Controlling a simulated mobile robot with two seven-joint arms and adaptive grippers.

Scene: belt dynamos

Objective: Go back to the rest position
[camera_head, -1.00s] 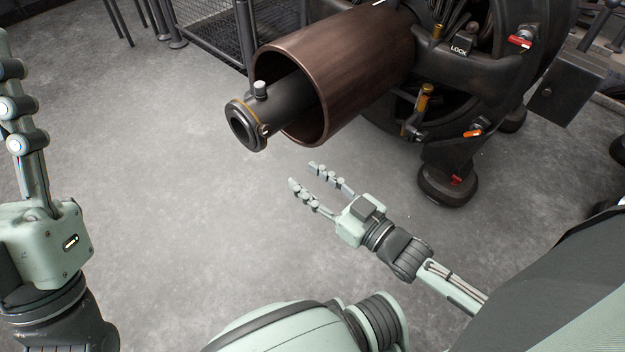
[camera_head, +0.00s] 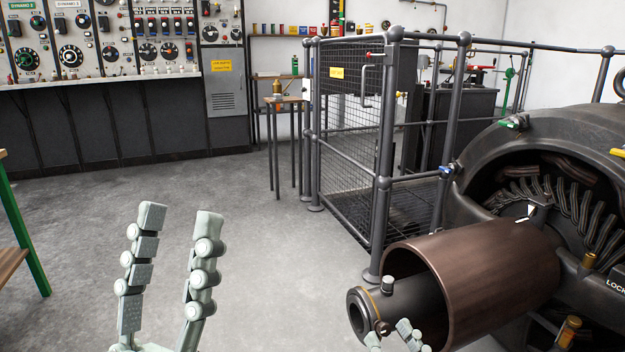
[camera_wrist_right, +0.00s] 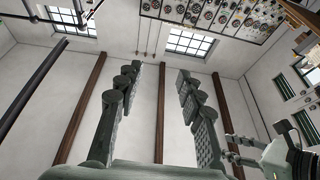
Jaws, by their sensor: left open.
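My left gripper (camera_head: 180,218) stands upright at the lower left of the head view. Its two pale green, segmented fingers are apart with nothing between them. My right gripper (camera_head: 390,334) shows only as fingertips at the bottom edge of the head view, in front of the dark shaft end. In the right wrist view my right gripper (camera_wrist_right: 157,72) has its two fingers apart and empty, pointing up at the wall and windows. Its palm is mostly hidden in the head view.
A dynamo (camera_head: 575,140) with a brown cylinder (camera_head: 490,275) and protruding shaft (camera_head: 358,312) fills the right side. A railed mesh cage (camera_head: 345,130) stands behind it. A control panel (camera_head: 110,50) lines the back left. A green-legged table (camera_head: 22,215) is at far left. The middle floor is clear.

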